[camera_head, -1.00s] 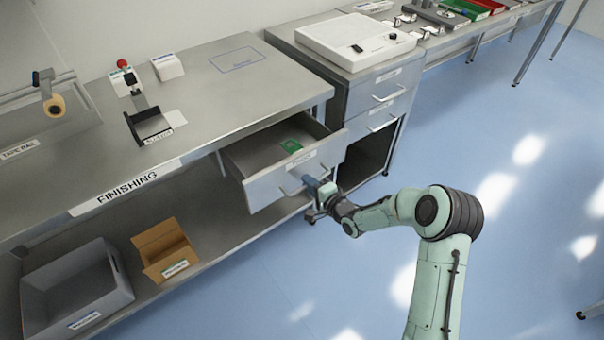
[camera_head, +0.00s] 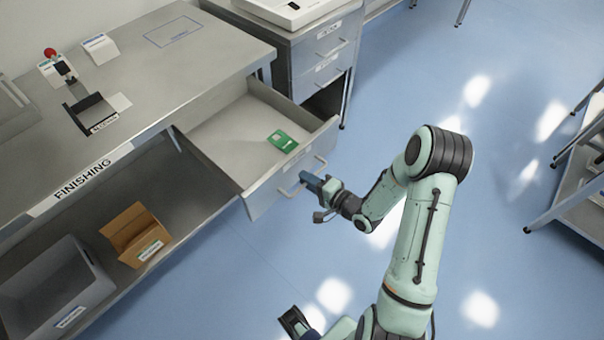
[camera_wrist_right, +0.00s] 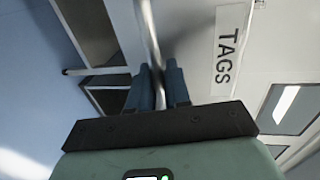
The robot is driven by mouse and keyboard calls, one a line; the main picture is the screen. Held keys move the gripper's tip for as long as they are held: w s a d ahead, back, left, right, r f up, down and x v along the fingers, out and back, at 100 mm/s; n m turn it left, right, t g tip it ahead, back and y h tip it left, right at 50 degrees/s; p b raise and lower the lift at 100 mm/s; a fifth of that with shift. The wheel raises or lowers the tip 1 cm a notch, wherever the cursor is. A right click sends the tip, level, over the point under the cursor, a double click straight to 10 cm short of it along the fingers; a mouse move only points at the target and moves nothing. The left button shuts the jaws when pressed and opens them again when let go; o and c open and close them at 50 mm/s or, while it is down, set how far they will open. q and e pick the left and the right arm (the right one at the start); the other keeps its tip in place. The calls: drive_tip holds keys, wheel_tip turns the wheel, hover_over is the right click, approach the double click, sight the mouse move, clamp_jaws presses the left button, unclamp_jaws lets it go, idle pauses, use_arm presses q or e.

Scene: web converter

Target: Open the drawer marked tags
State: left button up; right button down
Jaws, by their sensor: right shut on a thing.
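The drawer marked TAGS (camera_head: 265,200) is pulled well out from under the finishing bench, and its grey inside shows. A green card (camera_head: 283,140) lies in it near the front. The TAGS label (camera_wrist_right: 228,50) reads clearly in the right wrist view. My right gripper (camera_head: 308,180) is at the drawer front, shut on the drawer's bar handle (camera_head: 322,161). In the right wrist view, its blue fingers (camera_wrist_right: 158,85) stand either side of the handle bar (camera_wrist_right: 152,35). A dark part, apparently my left gripper (camera_head: 293,322), shows at the bottom edge; its jaws are unclear.
The finishing bench (camera_head: 150,90) carries a small device with a red knob (camera_head: 50,53). A cardboard box (camera_head: 135,232) and a grey bin (camera_head: 55,285) sit on the lower shelf. A drawer cabinet (camera_head: 325,60) stands behind. Blue floor is clear right of the drawer.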

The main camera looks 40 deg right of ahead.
drive_tip(key=shift+s, duration=0.1)
drive_tip(key=c, duration=1.3)
unclamp_jaws()
drive_tip(key=p+v, duration=0.1)
drive_tip(key=v, duration=1.2)
drive_tip(key=shift+s+d+p, duration=0.15)
drive_tip(key=shift+p, duration=0.2)
drive_tip(key=shift+f, duration=0.1)
